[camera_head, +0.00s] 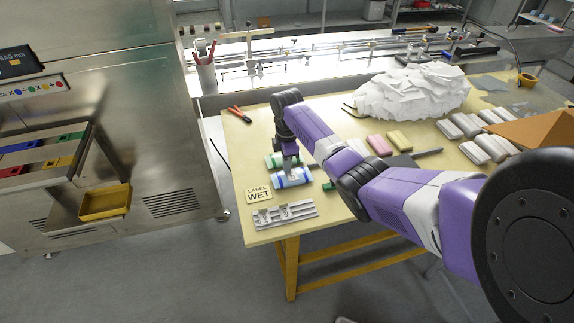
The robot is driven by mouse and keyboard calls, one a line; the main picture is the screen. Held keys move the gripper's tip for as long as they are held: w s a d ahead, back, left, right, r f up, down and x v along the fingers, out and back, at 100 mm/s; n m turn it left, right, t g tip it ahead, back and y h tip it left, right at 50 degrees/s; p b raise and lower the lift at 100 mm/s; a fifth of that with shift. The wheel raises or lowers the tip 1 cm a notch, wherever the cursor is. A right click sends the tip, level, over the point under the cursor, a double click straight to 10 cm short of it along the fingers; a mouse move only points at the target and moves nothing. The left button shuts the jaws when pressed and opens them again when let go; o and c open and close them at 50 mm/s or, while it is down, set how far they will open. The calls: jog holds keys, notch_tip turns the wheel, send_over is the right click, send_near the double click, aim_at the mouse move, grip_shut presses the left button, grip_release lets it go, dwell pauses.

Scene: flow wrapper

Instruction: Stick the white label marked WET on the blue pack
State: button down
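The blue pack (291,178), white with blue ends, lies near the left end of the yellow table (236,157). My gripper (291,167) hangs from the arm's wrist, pointing down right over the blue pack; its fingertips are too small to tell whether they touch it, are open, or hold anything. A cream card reading "LABEL WET" (258,196) lies at the table's left edge, left of and nearer than the blue pack. No separate small white label can be made out.
A green-ended pack (273,160) lies just behind the blue one. A grey slotted holder (285,214) lies at the front edge. Red-handled pliers (239,114) lie at the back left.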

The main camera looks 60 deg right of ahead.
jog(key=c, duration=1.7)
grip_release()
jog(key=o, duration=0.5)
jog(key=shift+r+p, duration=2.65)
jog(key=shift+r, duration=0.15)
notch_tip(320, 180, up, 2)
jog(key=shift+r, duration=0.2)
